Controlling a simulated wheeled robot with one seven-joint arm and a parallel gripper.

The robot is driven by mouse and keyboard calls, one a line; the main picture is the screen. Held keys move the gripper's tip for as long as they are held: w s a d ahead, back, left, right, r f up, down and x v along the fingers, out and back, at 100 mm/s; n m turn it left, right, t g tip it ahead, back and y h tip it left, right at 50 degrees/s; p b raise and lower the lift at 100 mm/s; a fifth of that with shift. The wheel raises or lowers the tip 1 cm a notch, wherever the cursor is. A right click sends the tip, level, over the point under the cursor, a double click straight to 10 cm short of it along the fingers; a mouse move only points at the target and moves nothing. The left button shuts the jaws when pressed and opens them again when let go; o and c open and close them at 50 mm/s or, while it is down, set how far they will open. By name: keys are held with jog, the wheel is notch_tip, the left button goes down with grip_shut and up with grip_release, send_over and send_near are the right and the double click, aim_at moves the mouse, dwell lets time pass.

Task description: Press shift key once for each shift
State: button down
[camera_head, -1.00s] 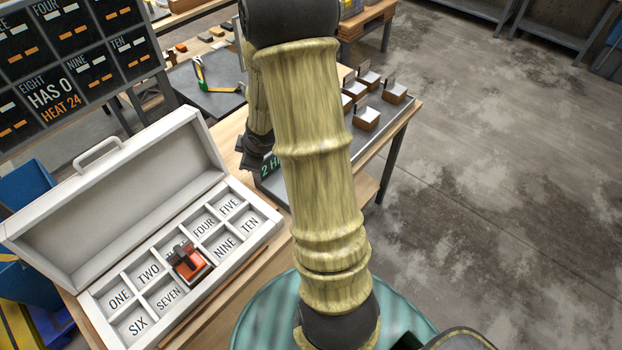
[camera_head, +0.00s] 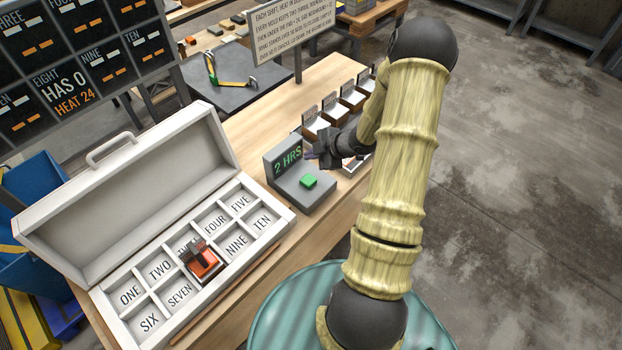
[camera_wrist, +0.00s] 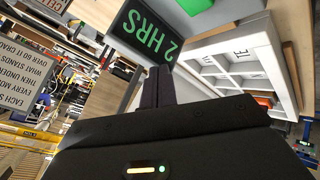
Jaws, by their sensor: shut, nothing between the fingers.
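The shift key is the green button (camera_head: 309,181) on top of a grey console (camera_head: 312,197) whose display (camera_head: 289,158) reads "2 HRS". In the wrist view the green key (camera_wrist: 196,5) shows at the top edge and the "2 HRS" display (camera_wrist: 147,32) stands just beyond the fingers. My gripper (camera_head: 322,152) is beside the console's right side, above and behind the key, apart from it. In the wrist view the fingers (camera_wrist: 157,85) are shut and empty.
A white open case (camera_head: 152,268) with numbered compartments holds an orange-red block (camera_head: 202,262) between SEVEN and NINE. Several small blocks with upright tags (camera_head: 333,108) stand behind my gripper. A board (camera_head: 72,75) reads "HAS 0, HEAT 24". A sign (camera_head: 284,38) stands behind.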

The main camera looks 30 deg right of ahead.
aim_at(312, 181)
jog(key=shift+f, duration=0.15)
notch_tip(312, 181, down, 9)
jog(key=b, duration=0.7)
jog(key=shift+r+b, duration=0.2)
jog(key=shift+b, duration=0.2)
dwell(1.3)
jog(key=shift+f, duration=0.4)
jog(key=shift+f+b, duration=0.55)
jog(key=shift+b, duration=0.1)
dwell(0.7)
jog(key=shift+r, duration=0.1)
jog(key=shift+r+p, duration=0.9)
